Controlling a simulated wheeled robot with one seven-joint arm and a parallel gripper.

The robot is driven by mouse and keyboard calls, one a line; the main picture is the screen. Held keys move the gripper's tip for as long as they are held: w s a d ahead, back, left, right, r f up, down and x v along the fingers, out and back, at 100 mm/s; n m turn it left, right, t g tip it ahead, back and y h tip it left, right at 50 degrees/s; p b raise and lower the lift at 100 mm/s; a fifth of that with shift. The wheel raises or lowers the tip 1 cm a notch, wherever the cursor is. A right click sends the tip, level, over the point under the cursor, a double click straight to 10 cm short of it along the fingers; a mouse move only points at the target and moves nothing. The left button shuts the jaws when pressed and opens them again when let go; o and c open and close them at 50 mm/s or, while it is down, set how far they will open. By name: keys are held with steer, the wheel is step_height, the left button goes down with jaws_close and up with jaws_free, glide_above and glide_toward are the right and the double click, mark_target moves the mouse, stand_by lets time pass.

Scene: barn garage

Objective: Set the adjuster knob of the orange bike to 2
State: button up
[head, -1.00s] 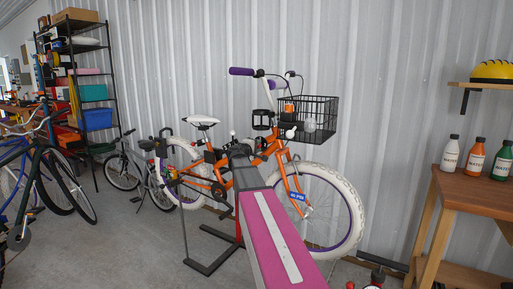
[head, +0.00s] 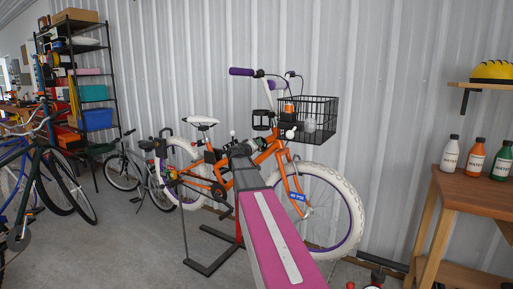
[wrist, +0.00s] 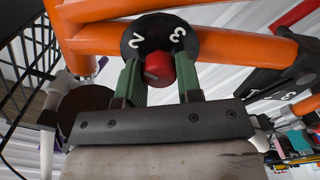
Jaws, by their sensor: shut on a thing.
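The orange bike (head: 292,180) stands by the wall, with white tyres and purple grips. In the wrist view its orange tube (wrist: 235,45) carries a round black dial (wrist: 178,24) marked 2 on the left and 3 on the right. The red adjuster knob (wrist: 158,68) sticks out below the dial. My gripper (wrist: 161,75) is shut on the red knob, with a green fingertip on either side. The knob's pointer, if it has one, cannot be made out. In the head view my arm hides the knob.
A second black part with numbers (wrist: 287,80) sits on the tube at right. A wire basket (head: 318,120) hangs at the handlebar. A wooden table (head: 470,190) with bottles stands right; other bikes (head: 45,170) stand left. Open floor lies at front left.

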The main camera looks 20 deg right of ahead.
stand_by(0.5)
steer(key=o, duration=0.9)
steer(key=shift+o, duration=0.2)
steer(key=v, duration=1.1)
steer(key=s+a+f+g+y, duration=0.2)
steer(key=s+f, duration=0.2)
steer(key=f, duration=0.5)
steer(key=s+a+f+g+y, duration=0.1)
steer(key=s+f+g+y, duration=0.15)
steer(key=s+f, duration=0.45)
steer(key=s+a+f+g+y, duration=0.2)
steer(key=f+y, duration=0.1)
steer(key=f, duration=0.8)
steer(key=s+a+f+g+y, duration=0.2)
steer(key=s+a+f+y, duration=0.1)
steer(key=s+a+f, duration=0.2)
steer(key=s+a+f+n+g+y, duration=0.1)
steer(key=s+a+f+g+y, duration=0.1)
steer(key=s+a+f, duration=0.3)
steer(key=s+f+y, duration=0.1)
steer(key=s+f, duration=0.1)
steer(key=s, duration=0.2)
steer(key=shift+s+f+y, duration=0.2)
steer(key=shift+f+y, duration=0.1)
steer(key=shift+y, duration=0.05)
